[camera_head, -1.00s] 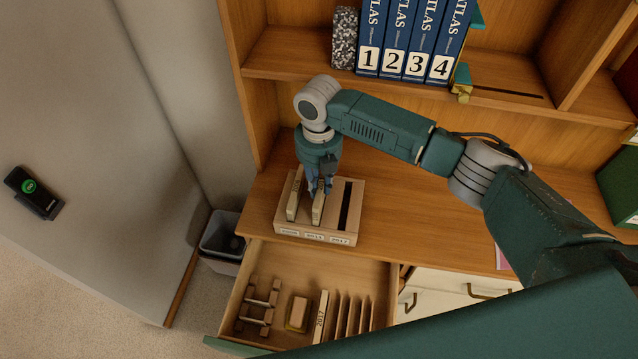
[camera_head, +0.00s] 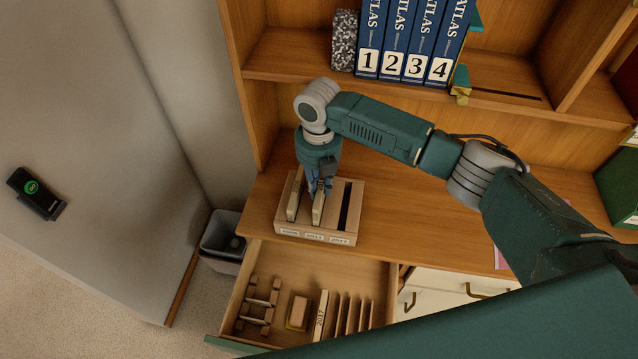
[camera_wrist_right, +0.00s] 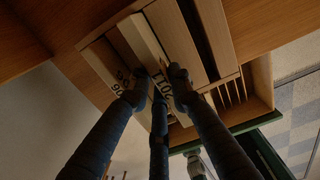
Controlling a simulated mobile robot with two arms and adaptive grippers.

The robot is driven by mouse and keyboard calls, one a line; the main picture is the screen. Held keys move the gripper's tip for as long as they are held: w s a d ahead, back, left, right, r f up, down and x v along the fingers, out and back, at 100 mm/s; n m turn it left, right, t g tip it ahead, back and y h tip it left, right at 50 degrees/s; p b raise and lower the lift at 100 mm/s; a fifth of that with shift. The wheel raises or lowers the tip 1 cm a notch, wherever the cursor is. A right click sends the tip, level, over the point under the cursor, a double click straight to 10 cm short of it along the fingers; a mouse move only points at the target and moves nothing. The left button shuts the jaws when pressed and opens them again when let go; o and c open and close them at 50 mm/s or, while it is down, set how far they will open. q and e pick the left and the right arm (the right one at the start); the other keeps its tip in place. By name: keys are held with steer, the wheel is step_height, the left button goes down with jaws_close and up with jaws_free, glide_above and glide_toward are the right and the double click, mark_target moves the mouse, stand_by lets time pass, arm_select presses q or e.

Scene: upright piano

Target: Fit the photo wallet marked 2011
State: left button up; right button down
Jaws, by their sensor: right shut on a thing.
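The photo wallet marked 2011 (camera_head: 318,209) is a pale slab standing upright at the middle slot of a wooden holder (camera_head: 318,238) on the desk. My right gripper (camera_head: 321,188) is shut on its upper part from above. In the right wrist view, the fingers (camera_wrist_right: 160,88) close around the wallet's end, with "2011" on its edge (camera_wrist_right: 164,72). The fingers hide part of the wallet, and I cannot tell how deep it sits. Another wallet (camera_head: 294,198) stands in the left slot. The right slot (camera_head: 345,205) is empty. My left gripper is not in view.
An open drawer (camera_head: 268,258) below holds a wallet marked 2017 (camera_head: 320,318), a small block (camera_head: 298,312), a wooden rack and dividers. Numbered atlases (camera_head: 395,40) stand on the shelf above. A grey bin (camera_head: 222,235) is left of the desk.

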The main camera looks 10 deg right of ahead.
steer(key=shift+p, duration=0.3)
stand_by(0.5)
steer(key=shift+f+b, duration=0.85)
steer(key=shift+f, duration=0.5)
stand_by(0.6)
steer(key=c, duration=1.5)
jaws_free()
step_height(320, 180, up, 12)
steer(key=shift+r, duration=0.1)
steer(key=shift+s, duration=0.1)
